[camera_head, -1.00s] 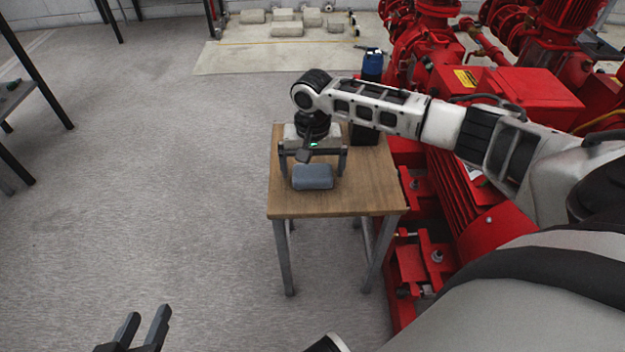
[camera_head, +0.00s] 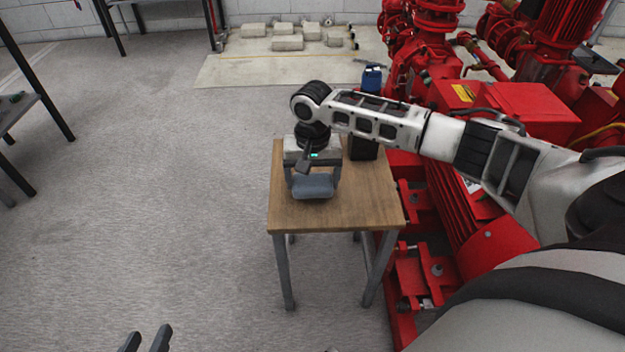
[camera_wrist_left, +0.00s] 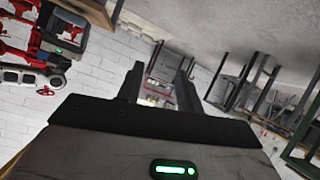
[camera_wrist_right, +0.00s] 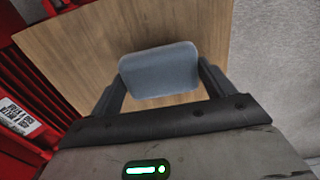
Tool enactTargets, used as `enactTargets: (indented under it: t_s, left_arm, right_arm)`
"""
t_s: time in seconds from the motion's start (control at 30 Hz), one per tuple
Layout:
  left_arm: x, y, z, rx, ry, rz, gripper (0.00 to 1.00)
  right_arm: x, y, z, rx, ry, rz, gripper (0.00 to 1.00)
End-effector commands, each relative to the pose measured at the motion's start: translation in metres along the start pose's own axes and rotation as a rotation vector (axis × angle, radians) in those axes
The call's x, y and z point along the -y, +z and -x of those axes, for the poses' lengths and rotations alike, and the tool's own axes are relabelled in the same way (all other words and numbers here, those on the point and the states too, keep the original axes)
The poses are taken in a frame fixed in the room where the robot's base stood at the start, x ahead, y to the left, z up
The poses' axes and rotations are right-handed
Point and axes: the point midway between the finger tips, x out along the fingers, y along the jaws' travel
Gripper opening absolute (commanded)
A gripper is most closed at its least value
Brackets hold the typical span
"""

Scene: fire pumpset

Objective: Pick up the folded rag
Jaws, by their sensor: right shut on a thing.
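The folded rag (camera_head: 313,187) is a small grey-blue pad over the small wooden table, between the fingers of my right gripper (camera_head: 313,184). In the right wrist view, the rag (camera_wrist_right: 159,70) spans the gap between the fingers of the right gripper (camera_wrist_right: 160,84), which are shut on it. I cannot tell whether the rag still touches the tabletop. My left gripper (camera_head: 146,342) is at the bottom edge of the head view, far from the table. In the left wrist view, the left gripper (camera_wrist_left: 160,80) is open with nothing between its fingers.
The wooden table (camera_head: 372,200) stands against the red pump set (camera_head: 465,215). A dark container with a blue top (camera_head: 372,80) is at the table's back right. Grey floor (camera_head: 150,200) is clear to the left. A dark-legged table (camera_head: 15,110) stands at far left.

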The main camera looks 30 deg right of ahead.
Motion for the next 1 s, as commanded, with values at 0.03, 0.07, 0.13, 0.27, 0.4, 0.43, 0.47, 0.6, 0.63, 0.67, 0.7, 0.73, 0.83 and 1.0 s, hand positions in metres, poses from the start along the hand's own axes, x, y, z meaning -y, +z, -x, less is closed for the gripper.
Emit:
enactTargets:
  t_s: [0.03,0.07,0.13,0.27,0.4,0.43,0.47,0.6,0.63,0.67,0.7,0.73,0.83,1.0]
  left_arm:
    - [0.001,-0.002,0.003,0.023,-0.007,0.002,0.36]
    - [0.002,0.001,0.001,0.044,-0.013,0.009,0.36]
    - [0.006,0.007,-0.002,0.088,-0.027,0.021,0.36]
    - [0.011,0.016,-0.001,0.172,-0.045,0.031,0.36]
    - [0.011,0.009,0.009,0.180,-0.062,0.032,0.36]
    - [0.011,0.006,0.012,0.171,-0.066,0.030,0.36]
    - [0.011,0.002,0.014,0.162,-0.069,0.029,0.36]
    - [0.012,-0.011,0.024,0.132,-0.084,0.021,0.36]
    - [0.012,-0.013,0.025,0.127,-0.086,0.020,0.36]
    - [0.012,-0.015,0.026,0.122,-0.088,0.019,0.36]
    - [0.012,-0.017,0.028,0.115,-0.090,0.018,0.36]
    - [0.012,-0.018,0.029,0.111,-0.091,0.017,0.36]
    - [0.012,-0.021,0.031,0.105,-0.093,0.016,0.36]
    - [0.012,-0.021,0.032,0.103,-0.095,0.016,0.36]
  right_arm:
    - [0.001,0.000,0.015,-0.001,-0.003,0.000,0.58]
    - [0.000,0.001,0.020,-0.001,-0.002,0.001,0.58]
    - [-0.004,0.013,0.034,-0.001,-0.001,0.004,0.58]
    - [-0.013,0.039,0.067,-0.001,-0.001,0.005,0.58]
    - [-0.024,0.072,0.087,0.002,0.002,0.005,0.58]
    - [-0.027,0.079,0.090,0.002,0.002,0.004,0.58]
    - [-0.029,0.086,0.093,0.002,0.002,0.005,0.58]
    - [-0.037,0.111,0.103,0.001,0.001,0.003,0.58]
    - [-0.038,0.114,0.105,0.000,0.001,0.002,0.58]
    - [-0.039,0.118,0.106,0.000,0.001,0.002,0.58]
    - [-0.041,0.122,0.108,0.000,0.001,0.002,0.58]
    - [-0.041,0.125,0.109,0.000,0.000,0.001,0.58]
    - [-0.043,0.131,0.111,-0.001,0.000,0.001,0.58]
    - [-0.044,0.133,0.111,-0.001,-0.001,0.000,0.58]
